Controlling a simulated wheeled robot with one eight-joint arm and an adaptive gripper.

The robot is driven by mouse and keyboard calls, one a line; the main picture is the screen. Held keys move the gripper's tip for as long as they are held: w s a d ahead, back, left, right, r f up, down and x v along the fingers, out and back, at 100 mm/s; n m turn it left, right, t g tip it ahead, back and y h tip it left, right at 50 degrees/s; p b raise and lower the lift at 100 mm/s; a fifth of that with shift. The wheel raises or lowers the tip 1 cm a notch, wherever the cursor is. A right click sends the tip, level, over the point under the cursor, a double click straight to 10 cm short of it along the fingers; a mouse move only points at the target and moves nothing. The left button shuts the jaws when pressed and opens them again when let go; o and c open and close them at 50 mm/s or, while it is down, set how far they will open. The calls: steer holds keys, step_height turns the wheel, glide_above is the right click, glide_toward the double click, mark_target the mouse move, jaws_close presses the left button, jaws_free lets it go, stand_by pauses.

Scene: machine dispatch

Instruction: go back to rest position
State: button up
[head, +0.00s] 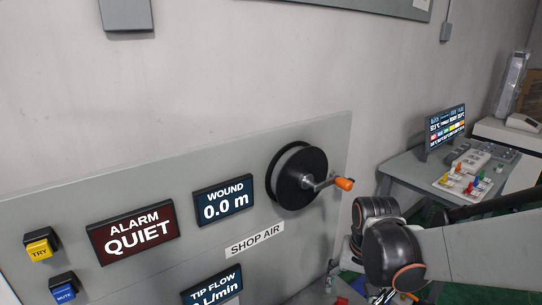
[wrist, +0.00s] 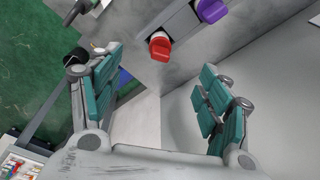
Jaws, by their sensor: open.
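My gripper (wrist: 160,78) is open in the wrist view, its two teal-padded fingers spread wide with nothing held between them. A red knob (wrist: 160,47) and a purple knob (wrist: 212,10) show beyond the fingertips, on a grey fixture. The red knob appears in the gap between the fingers but apart from them. In the head view my dark arm joints (head: 390,250) are at the lower right, beside the grey panel (head: 335,140). The gripper's jaws are not clearly visible there.
The panel carries a black reel (head: 297,175) with an orange crank handle (head: 344,184), an ALARM QUIET display (head: 133,230), a WOUND 0.0 m display (head: 224,200) and yellow TRY (head: 40,246) and blue MUTE buttons (head: 65,289). A bench (head: 405,172) with a screen (head: 445,127) stands behind my arm.

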steer(key=s+r+n+t+b, duration=0.1)
steer(key=s+r+t+b, duration=0.1)
steer(key=s, duration=0.4)
steer(key=s+r+n+t+b, duration=0.2)
steer(key=s+r+t+b, duration=0.1)
steer(key=s, duration=0.3)
steer(key=shift+s+n+b, duration=0.15)
steer(key=shift+n+b, duration=0.15)
steer(key=shift+b, duration=0.1)
stand_by(0.8)
